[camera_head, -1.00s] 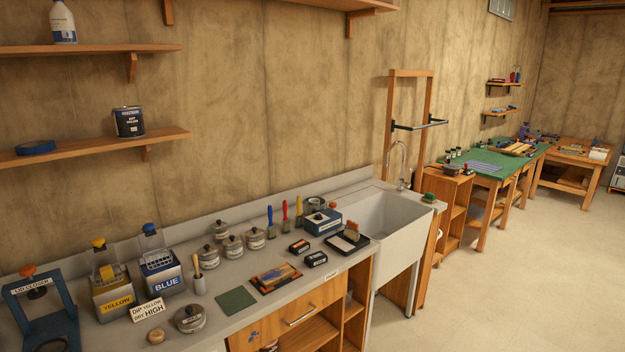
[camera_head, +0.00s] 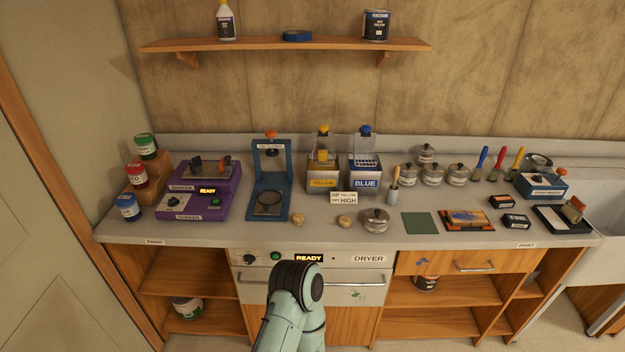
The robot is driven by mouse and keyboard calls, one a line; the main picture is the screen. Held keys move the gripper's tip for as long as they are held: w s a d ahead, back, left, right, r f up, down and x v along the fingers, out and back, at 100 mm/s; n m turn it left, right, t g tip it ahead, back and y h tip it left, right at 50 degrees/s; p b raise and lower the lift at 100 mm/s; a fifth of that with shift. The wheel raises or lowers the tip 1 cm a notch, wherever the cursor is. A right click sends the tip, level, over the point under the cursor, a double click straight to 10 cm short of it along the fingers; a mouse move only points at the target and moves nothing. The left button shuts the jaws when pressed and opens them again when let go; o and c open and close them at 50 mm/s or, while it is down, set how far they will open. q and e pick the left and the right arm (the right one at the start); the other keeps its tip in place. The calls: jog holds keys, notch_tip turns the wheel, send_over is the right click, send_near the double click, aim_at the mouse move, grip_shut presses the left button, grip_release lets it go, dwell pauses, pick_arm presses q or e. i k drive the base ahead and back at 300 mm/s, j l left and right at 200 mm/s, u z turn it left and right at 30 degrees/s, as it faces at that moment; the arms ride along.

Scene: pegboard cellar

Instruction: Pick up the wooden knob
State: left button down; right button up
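Two small round pale-wood pieces that look like wooden knobs lie on the grey worktop near its front edge. The left wooden knob (camera_head: 297,219) is just right of the blue press stand. The right wooden knob (camera_head: 344,221) is in front of the "DIP YELLOW DRY HIGH" sign and left of a lidded metal tin (camera_head: 375,220). Neither is held. A pale green link of one of my arms shows at the bottom centre, in front of the dryer. Neither gripper shows in the head view.
The worktop (camera_head: 230,234) also carries a purple shaker (camera_head: 197,203), blue press stand (camera_head: 270,190), yellow box (camera_head: 322,180), blue box (camera_head: 365,178), green pad (camera_head: 420,223) and a picture tray (camera_head: 467,219). A shelf (camera_head: 300,45) hangs above. A sink (camera_head: 600,225) is at right.

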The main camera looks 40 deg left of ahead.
aim_at(298, 217)
jog(key=u, duration=1.55)
jog(key=i, duration=0.15)
